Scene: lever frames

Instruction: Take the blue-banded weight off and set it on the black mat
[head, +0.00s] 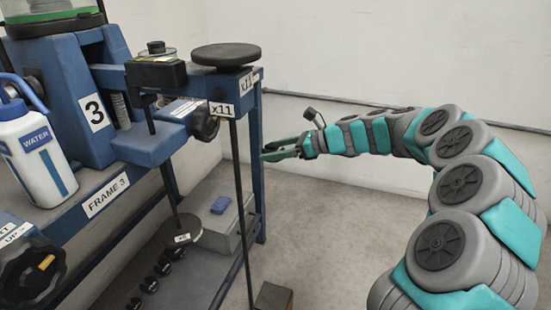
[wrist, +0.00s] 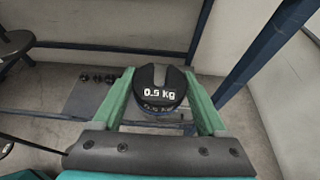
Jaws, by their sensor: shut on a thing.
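My gripper (wrist: 160,76) is shut on a dark round slotted weight (wrist: 158,82) marked 0.5 kg in the wrist view. The slot opens away from me, and one finger lies on each side. The same marking shows again, dimmer, on its near side. I cannot surely pick out the black mat; a dark grey flat patch (wrist: 88,100) lies at left in the wrist view.
The blue lever frame (head: 105,193) carries a round plate (head: 226,55) on top and a hanging disc (head: 182,226). Several small dark weights (head: 150,285) stand low down. A grey box (head: 225,240) bears a blue item (head: 220,205). Open floor lies right.

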